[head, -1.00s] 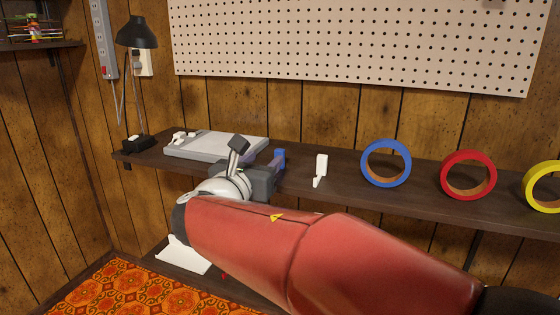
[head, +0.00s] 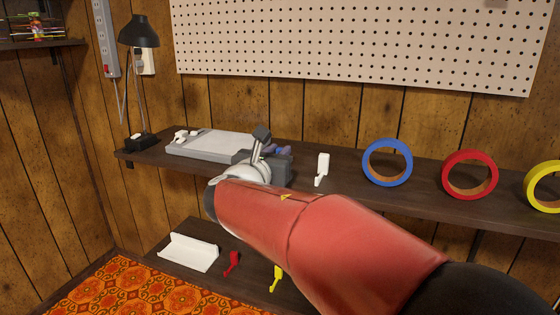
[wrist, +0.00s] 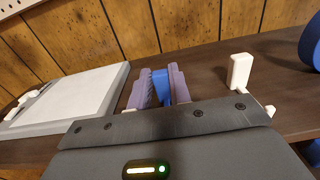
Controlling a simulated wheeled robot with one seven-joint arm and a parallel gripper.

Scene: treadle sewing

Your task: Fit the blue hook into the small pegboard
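The blue hook (wrist: 161,86) is between the two purple-grey fingers of my gripper (wrist: 160,88) in the wrist view. Whether the fingers press on it I cannot tell. In the head view, a small part of the blue hook (head: 285,149) shows beyond my gripper (head: 275,152), just above the dark shelf; the rest is hidden by the gripper. I cannot tell if the hook rests on the shelf. I see no board that is clearly the small pegboard; a large pegboard (head: 350,45) hangs on the wall.
A grey flat case (head: 215,144) lies left on the shelf (head: 430,193), near a black lamp (head: 139,32). A white hook-like piece (head: 322,167) stands right of my gripper, then blue (head: 387,162), red and yellow rings. A white tray, red hook (head: 232,262) and yellow hook (head: 277,277) are lower down.

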